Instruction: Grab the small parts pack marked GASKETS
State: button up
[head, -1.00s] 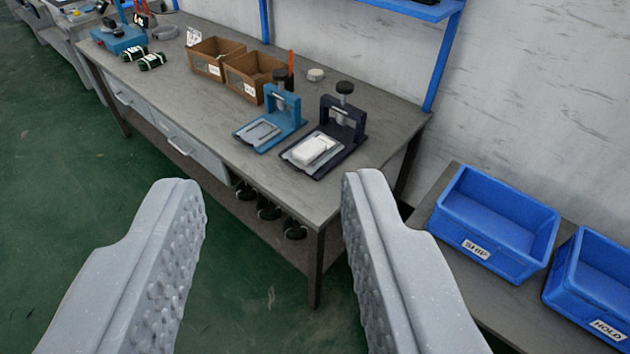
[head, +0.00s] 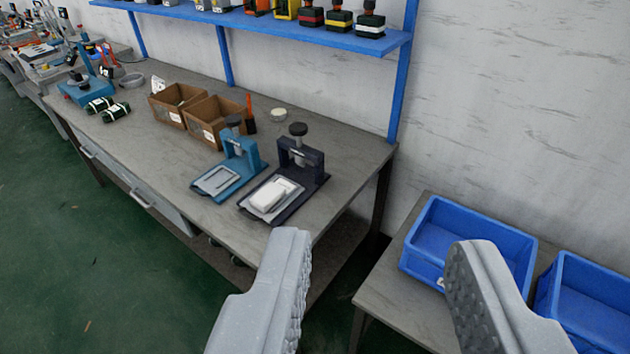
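My gripper (head: 377,252) is open and empty, its two grey ridged fingers wide apart in front of the bench's right end and the side table. I cannot make out any pack that reads GASKETS. Two open cardboard boxes (head: 192,138) with small white labels stand on the workbench (head: 135,165); their labels are too small to read and their contents are unclear. A white block-like item (head: 270,196) lies on the dark press (head: 300,170). Two dark green bundles with pale bands (head: 108,107) lie at the bench's left.
A blue press (head: 235,165) stands beside the dark one. Two blue bins (head: 470,228) sit on a lower side table (head: 392,310) at right. A blue shelf (head: 290,22) with several coloured-banded items hangs above the bench. Green floor at left is clear.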

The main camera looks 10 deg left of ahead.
aim_at(270, 194)
jog(key=z, duration=0.25)
jog(key=i, duration=1.45)
jog(key=u, duration=0.5)
